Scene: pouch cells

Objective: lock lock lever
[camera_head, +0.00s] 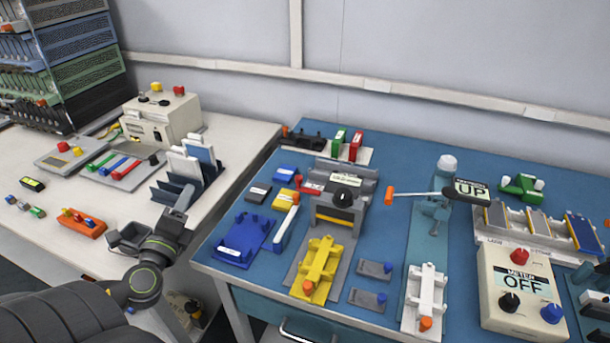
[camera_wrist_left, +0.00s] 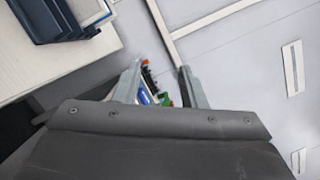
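A lever with an orange knob (camera_head: 390,195) reaches left from the teal press stand (camera_head: 435,205) on the blue table. I cannot tell which one is the lock lever. My left gripper (camera_head: 182,198) is over the white table's right part, near the dark blue rack, well left of both levers. In the left wrist view the left gripper (camera_wrist_left: 162,82) has its fingers apart, with nothing visible held. My right gripper is not in view.
A dark blue rack (camera_head: 178,193) with upright plates stands close to my left gripper. A yellow fixture (camera_head: 319,268), a white fixture (camera_head: 427,290) and a meter box reading OFF (camera_head: 520,285) occupy the blue table's front. An UP sign (camera_head: 470,190) is beside the press.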

